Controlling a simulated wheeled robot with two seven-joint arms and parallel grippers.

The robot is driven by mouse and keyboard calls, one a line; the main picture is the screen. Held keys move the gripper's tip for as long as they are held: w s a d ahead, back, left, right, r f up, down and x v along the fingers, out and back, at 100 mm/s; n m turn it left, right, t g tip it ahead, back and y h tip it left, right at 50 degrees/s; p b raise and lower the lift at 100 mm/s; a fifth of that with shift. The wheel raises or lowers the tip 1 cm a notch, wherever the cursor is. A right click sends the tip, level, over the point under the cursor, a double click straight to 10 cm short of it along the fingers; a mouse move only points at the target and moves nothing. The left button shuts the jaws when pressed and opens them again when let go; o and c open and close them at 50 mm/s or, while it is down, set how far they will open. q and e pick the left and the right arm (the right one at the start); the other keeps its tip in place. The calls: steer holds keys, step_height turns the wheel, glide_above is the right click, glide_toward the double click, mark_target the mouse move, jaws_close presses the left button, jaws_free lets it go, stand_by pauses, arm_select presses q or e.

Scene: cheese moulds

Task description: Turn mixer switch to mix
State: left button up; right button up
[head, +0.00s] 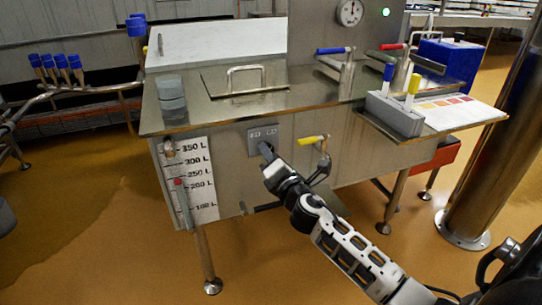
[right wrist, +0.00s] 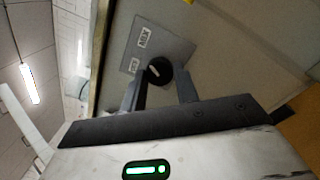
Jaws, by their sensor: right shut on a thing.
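The mixer switch is a round black knob (right wrist: 158,68) on a grey plate (right wrist: 178,44) in the right wrist view. Two white labels sit on the plate; one seems to read MIX, the other is too small to read. The knob has a pale mark, but I cannot tell which label it points to. In the head view the plate (head: 256,134) is on the vat's front panel. My right gripper (head: 265,150) reaches it from the lower right and hides the knob there. Its fingers (right wrist: 160,84) are shut on the knob, one on each side. My left gripper is out of view.
Right of the plate is a yellow-handled valve (head: 311,140), close to my right wrist. A level scale (head: 203,187) is on the left of the panel. The steel worktop (head: 310,88) overhangs above. A grey holder (head: 394,117) with blue and yellow handles stands at right.

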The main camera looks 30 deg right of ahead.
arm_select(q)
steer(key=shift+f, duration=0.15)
arm_select(e)
steer(key=o, duration=1)
steer(key=shift+c, duration=0.2)
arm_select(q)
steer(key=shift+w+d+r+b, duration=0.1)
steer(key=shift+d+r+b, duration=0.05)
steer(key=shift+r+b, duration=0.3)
arm_select(e)
steer(key=v, duration=1.6)
